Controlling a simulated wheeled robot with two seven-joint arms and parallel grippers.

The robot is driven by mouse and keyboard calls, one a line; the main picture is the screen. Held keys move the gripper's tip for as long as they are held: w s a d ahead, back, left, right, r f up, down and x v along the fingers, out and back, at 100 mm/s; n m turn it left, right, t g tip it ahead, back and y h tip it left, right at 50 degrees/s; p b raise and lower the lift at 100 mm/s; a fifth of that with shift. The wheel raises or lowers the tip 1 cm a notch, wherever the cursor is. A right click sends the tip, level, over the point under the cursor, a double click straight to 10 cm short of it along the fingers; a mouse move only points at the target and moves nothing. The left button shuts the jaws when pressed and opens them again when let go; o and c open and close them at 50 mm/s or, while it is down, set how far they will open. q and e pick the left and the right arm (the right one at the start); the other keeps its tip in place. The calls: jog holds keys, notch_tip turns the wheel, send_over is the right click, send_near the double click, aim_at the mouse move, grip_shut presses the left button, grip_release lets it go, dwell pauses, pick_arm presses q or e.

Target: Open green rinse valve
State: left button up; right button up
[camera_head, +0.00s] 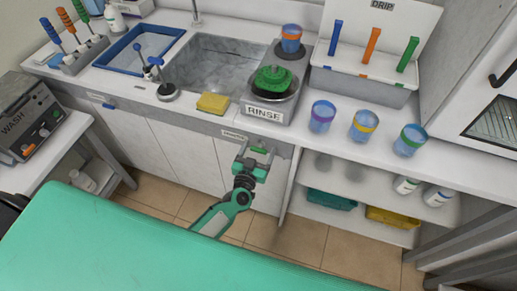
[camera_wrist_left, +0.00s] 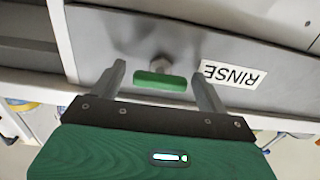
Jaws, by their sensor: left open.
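The green rinse valve (camera_head: 259,149) is a small green bar handle on the front of the counter, below the edge. In the left wrist view the valve handle (camera_wrist_left: 160,82) lies crosswise on a metal stem, beside a white RINSE label (camera_wrist_left: 232,75). My left gripper (camera_head: 256,156) is at the valve with its fingers apart. In the left wrist view the fingers of the left gripper (camera_wrist_left: 158,76) stand on either side of the handle, with gaps visible at both ends. I cannot tell the exact depth of the fingertips. My right gripper is not in view.
A metal sink (camera_head: 220,65) and a rinse station (camera_head: 264,112) with a green part stand above. A yellow sponge (camera_head: 212,103) lies near the counter edge. Several banded cups stand right. An open shelf (camera_head: 348,208) is below right; tiled floor (camera_head: 270,232) shows.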

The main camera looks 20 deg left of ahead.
pick_arm(q)
jog(key=shift+w, duration=0.2)
jog(key=c, duration=1)
